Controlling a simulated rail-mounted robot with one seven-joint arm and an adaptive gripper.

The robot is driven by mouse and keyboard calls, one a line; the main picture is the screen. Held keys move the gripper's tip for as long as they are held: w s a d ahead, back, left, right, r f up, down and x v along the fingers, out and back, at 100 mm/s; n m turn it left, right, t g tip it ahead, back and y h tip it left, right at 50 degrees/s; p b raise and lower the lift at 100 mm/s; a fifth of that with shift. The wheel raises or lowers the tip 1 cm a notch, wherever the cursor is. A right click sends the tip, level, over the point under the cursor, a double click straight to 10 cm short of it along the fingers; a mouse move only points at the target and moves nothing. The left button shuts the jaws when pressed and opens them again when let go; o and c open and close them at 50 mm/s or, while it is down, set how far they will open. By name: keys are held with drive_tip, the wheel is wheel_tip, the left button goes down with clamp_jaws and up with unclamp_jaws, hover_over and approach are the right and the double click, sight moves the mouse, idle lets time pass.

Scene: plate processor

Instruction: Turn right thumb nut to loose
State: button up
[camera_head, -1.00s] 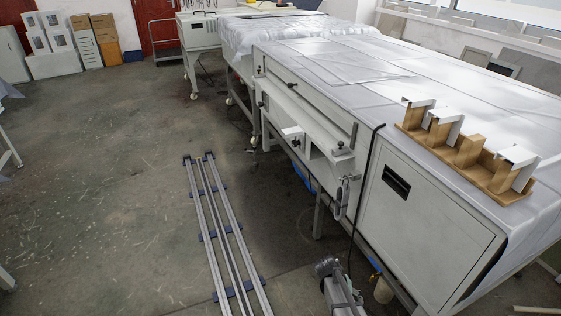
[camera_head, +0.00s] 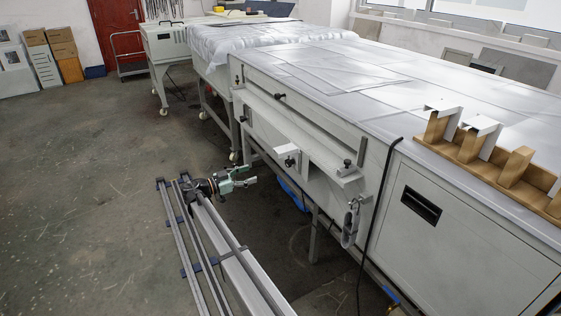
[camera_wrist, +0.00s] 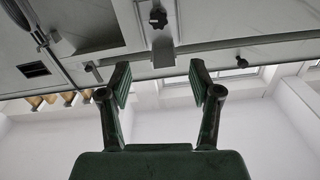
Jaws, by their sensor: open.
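Small black thumb nuts show on the long side of the white plate processor (camera_head: 300,130). The right thumb nut (camera_head: 347,163) appears to be the one at the right end of the long ledge. Another black nut (camera_head: 290,161) sits on a white bracket left of it. My gripper (camera_head: 248,177) is open and empty, left of the processor and apart from both nuts. In the wrist view its two fingers (camera_wrist: 158,80) are spread, with a black star-shaped knob (camera_wrist: 158,18) beyond them. A second knob (camera_wrist: 241,62) shows further right. I cannot tell which nuts these are.
A wooden rack (camera_head: 490,172) stands on top at the right.

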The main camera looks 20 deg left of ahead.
sight(285, 163)
drive_tip(key=shift+m, duration=0.3)
drive_tip(key=p+x, duration=0.2)
drive_tip(key=x, duration=1.5)
drive_tip(key=shift+w+d+f, duration=0.15)
drive_tip(key=shift+d, duration=0.2)
drive_tip(key=c, duration=1.2)
